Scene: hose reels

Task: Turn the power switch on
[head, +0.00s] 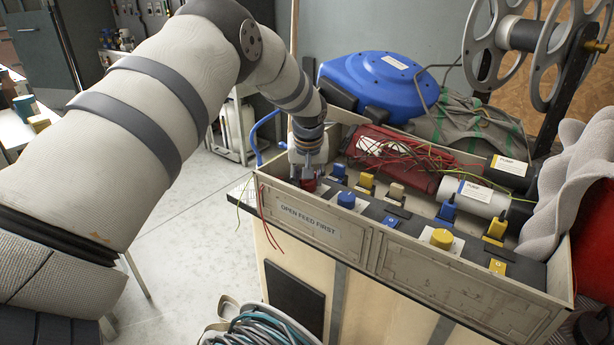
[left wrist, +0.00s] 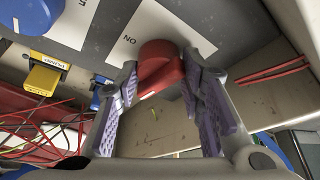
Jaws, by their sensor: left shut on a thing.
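A red knob (left wrist: 160,66) sits on a white label plate (left wrist: 150,28) on the dark top strip of the panel; the plate carries large dark letters. My left gripper (left wrist: 160,95) has its purple-padded fingers on either side of the red knob and is shut on it. In the head view the left gripper (head: 308,166) reaches down over the red knob (head: 308,185) at the left end of the box, and the fingers partly hide the knob. My right gripper is in neither view.
A blue knob (head: 346,200) and a yellow knob (head: 441,238) stand farther right along the panel. Yellow and blue connectors (head: 366,182), red wires (head: 400,147) and pump cylinders (head: 470,197) fill the box behind. A blue reel (head: 385,85) stands at the back.

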